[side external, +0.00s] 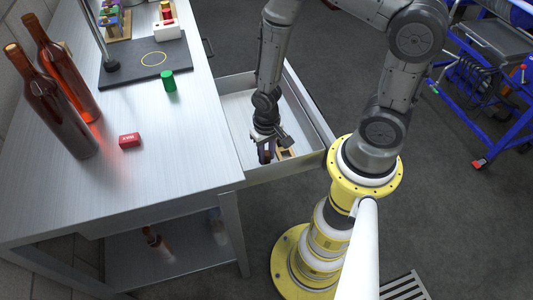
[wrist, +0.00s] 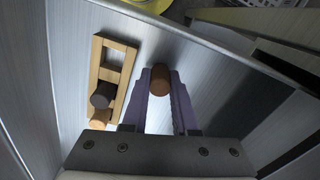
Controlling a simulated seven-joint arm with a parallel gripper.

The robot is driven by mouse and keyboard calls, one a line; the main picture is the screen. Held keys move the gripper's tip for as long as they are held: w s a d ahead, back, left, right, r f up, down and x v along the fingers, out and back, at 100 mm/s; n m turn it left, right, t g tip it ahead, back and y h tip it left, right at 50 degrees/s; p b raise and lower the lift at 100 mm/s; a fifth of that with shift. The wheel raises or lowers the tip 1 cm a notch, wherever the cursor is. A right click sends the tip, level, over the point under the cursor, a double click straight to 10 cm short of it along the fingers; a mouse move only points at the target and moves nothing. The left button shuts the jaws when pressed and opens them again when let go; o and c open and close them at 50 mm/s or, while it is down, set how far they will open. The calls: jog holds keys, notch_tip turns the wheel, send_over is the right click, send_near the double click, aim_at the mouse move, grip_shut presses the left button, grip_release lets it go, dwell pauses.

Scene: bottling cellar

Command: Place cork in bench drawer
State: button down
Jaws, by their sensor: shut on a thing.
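The bench drawer (side external: 240,83) is pulled open at the bench's right side. My gripper (side external: 265,157) reaches down into it. In the wrist view my gripper (wrist: 160,92) has purple fingers shut on a brown cork (wrist: 160,79), which sits between the fingertips. The drawer wall (wrist: 215,55) runs just beyond the cork. Whether the cork touches the drawer floor cannot be told. In the side view the gripper mostly hides the cork.
A wooden rack (wrist: 110,62) lies in the drawer left of my fingers, with a dark stopper (wrist: 103,94) and a tan one (wrist: 98,116).

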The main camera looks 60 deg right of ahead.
jog(key=shift+f, duration=0.15)
jog(key=c, duration=1)
grip_release()
notch_tip(320, 180, up, 12)
notch_tip(320, 180, up, 13)
jog(key=n+t, duration=0.2)
jog(key=t, duration=0.1)
send_over(266, 153)
jog(key=s, duration=0.1)
jog(key=s+r+n+t, duration=0.1)
jog(key=s+r, duration=0.1)
jog(key=r, duration=0.1)
jog(key=s+r+n, duration=0.1)
jog(key=s+r, duration=0.2)
jog(key=s+r+n+t, duration=0.1)
jog(key=s+r+n, duration=0.1)
jog(key=s+r, duration=0.1)
jog(key=shift+s+a+r+t, duration=0.1)
jog(key=shift+s+r+t, duration=0.2)
jog(key=shift+r, duration=0.2)
jog(key=shift+w, duration=0.1)
